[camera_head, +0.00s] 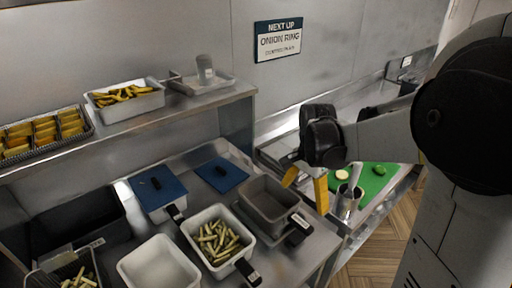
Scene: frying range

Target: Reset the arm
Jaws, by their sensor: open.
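My gripper (306,184) hangs from my arm at the right, with its yellow fingers apart and nothing between them. It is over the right end of the metal counter, above and beside an empty grey basket (270,197). The arm reaches in from the right side of the picture. A metal cup (346,203) stands just right of the fingers. I cannot tell the exact gap between fingers and basket.
A basket of fries (217,239), an empty white container (157,266) and blue-lidded containers (157,190) fill the counter. A shelf (190,104) behind holds food trays. A green board (374,184) with cut pieces lies right. A sign (278,38) hangs on the wall.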

